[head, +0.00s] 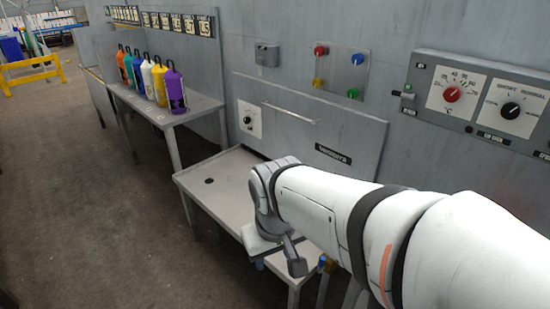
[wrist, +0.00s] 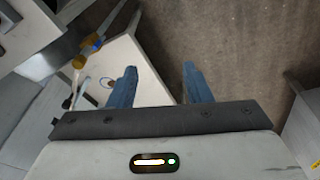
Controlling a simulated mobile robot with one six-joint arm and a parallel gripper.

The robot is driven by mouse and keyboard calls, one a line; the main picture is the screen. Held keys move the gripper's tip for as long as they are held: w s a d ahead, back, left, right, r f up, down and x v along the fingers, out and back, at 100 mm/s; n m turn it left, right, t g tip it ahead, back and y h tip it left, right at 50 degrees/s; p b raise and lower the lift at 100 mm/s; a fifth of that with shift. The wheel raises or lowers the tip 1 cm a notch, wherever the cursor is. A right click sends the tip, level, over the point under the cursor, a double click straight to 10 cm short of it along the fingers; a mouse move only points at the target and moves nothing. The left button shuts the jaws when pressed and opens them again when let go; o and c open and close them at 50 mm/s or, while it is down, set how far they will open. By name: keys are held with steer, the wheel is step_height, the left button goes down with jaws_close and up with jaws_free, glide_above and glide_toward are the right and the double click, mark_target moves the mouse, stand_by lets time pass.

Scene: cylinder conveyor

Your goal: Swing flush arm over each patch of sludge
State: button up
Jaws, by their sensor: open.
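My gripper (wrist: 160,85) is open and empty in the wrist view, with its two blue fingers wide apart. One finger overlaps the pale bench top in the picture; the other has floor behind it. A thin pipe fitting with blue and yellow parts (wrist: 90,46) shows at the upper left, apart from the fingers; it may be the flush arm. Blue and yellow parts (head: 326,264) also show at the bench's near end in the head view. The low pale bench (head: 212,196) has a dark round hole. I cannot make out any sludge patch. My arm hides part of the bench.
A grey panel (head: 310,120) with a handle stands behind the bench. A control box with dials (head: 480,100) is on the wall at right. Several coloured bottles (head: 155,80) stand on a side table (head: 190,108). The floor (head: 100,220) at left is clear.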

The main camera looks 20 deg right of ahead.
steer(key=w+d+f+n+g+h+b, duration=0.1)
steer(key=w+d+f+n+h+b, duration=0.2)
steer(key=w+d+f+n+h, duration=0.45)
steer(key=w+d+f+n+g+h+b, duration=0.2)
steer(key=w+d+f+n+h, duration=0.25)
steer(key=w+d, duration=0.65)
steer(key=w+d+f+n+g+h+b, duration=0.1)
steer(key=w+d+f+n+h+b, duration=0.2)
steer(key=w+d+f+n+h, duration=0.45)
steer(key=d+m, duration=0.1)
steer(key=d, duration=0.2)
steer(key=w+d+r+y, duration=0.1)
steer(key=d, duration=0.1)
steer(key=d+m+y, duration=0.1)
steer(key=d, duration=0.2)
steer(key=shift+w+d+r+m, duration=0.25)
steer(key=shift+d+m, duration=0.05)
steer(key=shift+m, duration=0.05)
steer(key=shift+c, duration=0.2)
jaws_close()
